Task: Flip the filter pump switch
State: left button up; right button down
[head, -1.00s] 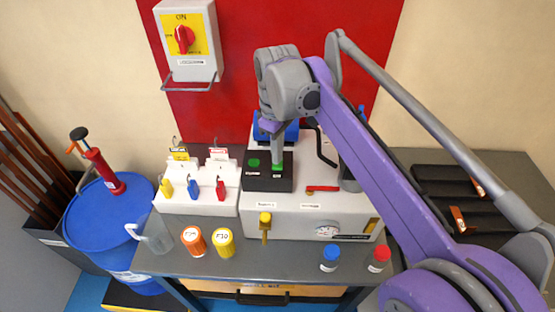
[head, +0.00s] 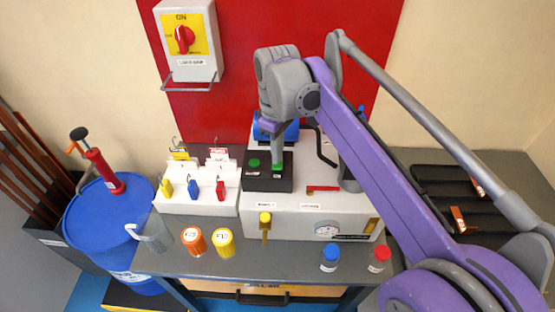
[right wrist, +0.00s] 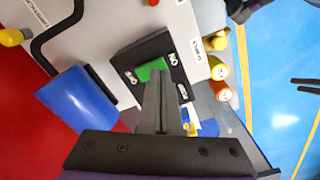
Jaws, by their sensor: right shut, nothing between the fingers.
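The filter pump switch is a black box (head: 254,182) with green parts on top, at the left end of the pale machine on the bench. It also shows in the right wrist view (right wrist: 178,48), with a green rocker (right wrist: 150,70) between white labels. My right gripper (head: 277,164) is shut and empty, pointing down over the right green part of the box. In the right wrist view, its closed fingers (right wrist: 158,78) overlap the green rocker's edge. I cannot tell whether the tips touch it. The fingers hide part of the rocker. My left gripper is not in view.
A blue part (head: 290,131) stands just behind the box, close to my gripper. A white padlock rack (head: 205,205) is left of it. Orange (head: 194,241) and yellow (head: 224,243) bottles stand in front. A red-handled lever (head: 322,188) lies to the right.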

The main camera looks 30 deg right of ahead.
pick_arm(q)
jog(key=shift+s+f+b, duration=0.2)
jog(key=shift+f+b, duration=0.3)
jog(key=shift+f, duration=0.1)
pick_arm(e)
jog(key=shift+f, duration=0.95)
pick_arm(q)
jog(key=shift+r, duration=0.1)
pick_arm(e)
jog(key=shift+r+p, duration=2.3)
jog(key=shift+r, duration=1.3)
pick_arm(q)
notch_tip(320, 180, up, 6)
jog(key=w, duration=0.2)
pick_arm(e)
jog(key=shift+f, duration=0.1)
jog(key=shift+f, duration=0.1)
